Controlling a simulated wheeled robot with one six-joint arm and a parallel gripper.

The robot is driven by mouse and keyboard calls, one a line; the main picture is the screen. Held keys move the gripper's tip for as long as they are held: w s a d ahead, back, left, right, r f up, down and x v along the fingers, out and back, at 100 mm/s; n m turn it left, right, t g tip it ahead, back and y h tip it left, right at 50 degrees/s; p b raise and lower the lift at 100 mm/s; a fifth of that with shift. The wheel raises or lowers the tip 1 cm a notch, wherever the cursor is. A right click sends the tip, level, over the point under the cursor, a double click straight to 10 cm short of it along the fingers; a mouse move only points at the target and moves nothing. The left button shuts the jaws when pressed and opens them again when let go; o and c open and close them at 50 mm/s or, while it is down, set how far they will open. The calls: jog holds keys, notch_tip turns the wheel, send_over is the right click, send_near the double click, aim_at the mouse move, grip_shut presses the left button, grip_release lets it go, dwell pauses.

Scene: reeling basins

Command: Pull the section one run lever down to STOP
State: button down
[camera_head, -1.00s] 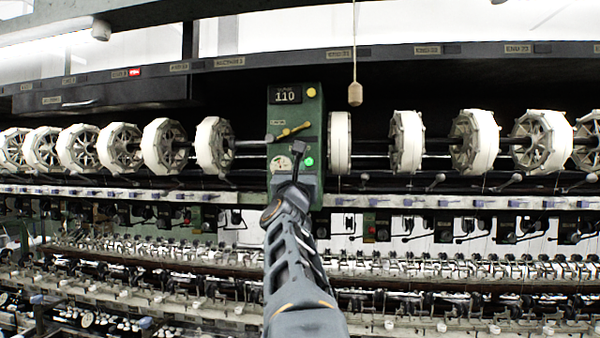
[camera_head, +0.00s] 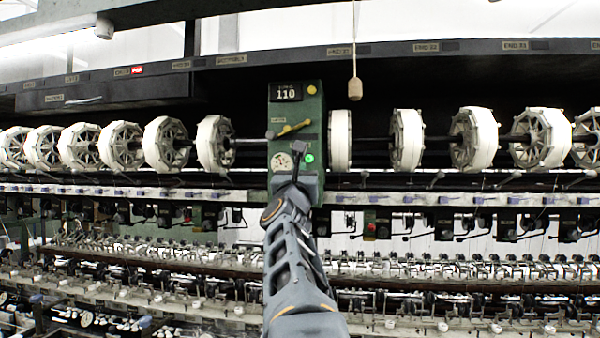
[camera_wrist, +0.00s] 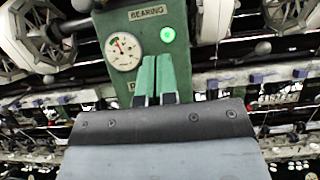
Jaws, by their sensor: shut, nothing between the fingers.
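The green section housing (camera_head: 311,105) stands in the middle of the head view, with a black plate reading 110. A yellow lever (camera_head: 294,128) lies across its front, tilted up to the right; I take it to be the run lever. It is not visible in the wrist view. My gripper (camera_head: 299,148) is below the lever, in front of the lower housing. In the wrist view my gripper's two green-looking fingers (camera_wrist: 159,62) are together and empty, below the BEARING label. I see no contact with the lever.
A round gauge (camera_head: 283,161) and a lit green lamp (camera_head: 309,158) are beside my gripper; the gauge (camera_wrist: 123,51) and lamp (camera_wrist: 168,35) also show in the wrist view. White reels (camera_head: 215,143) flank the housing. A wooden pull (camera_head: 355,89) hangs at upper right.

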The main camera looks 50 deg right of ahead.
jog(key=shift+a+f+b, duration=0.15)
jog(key=shift+f+b, duration=1.55)
jog(key=shift+f, duration=0.15)
jog(key=shift+s, duration=0.1)
jog(key=shift+a, duration=0.1)
jog(key=shift+s+a+f+b, duration=0.1)
jog(key=shift+f+b, duration=0.4)
jog(key=shift+b, duration=0.65)
jog(key=b+v, duration=0.7)
jog(key=v, duration=0.9)
jog(key=shift+r, duration=0.1)
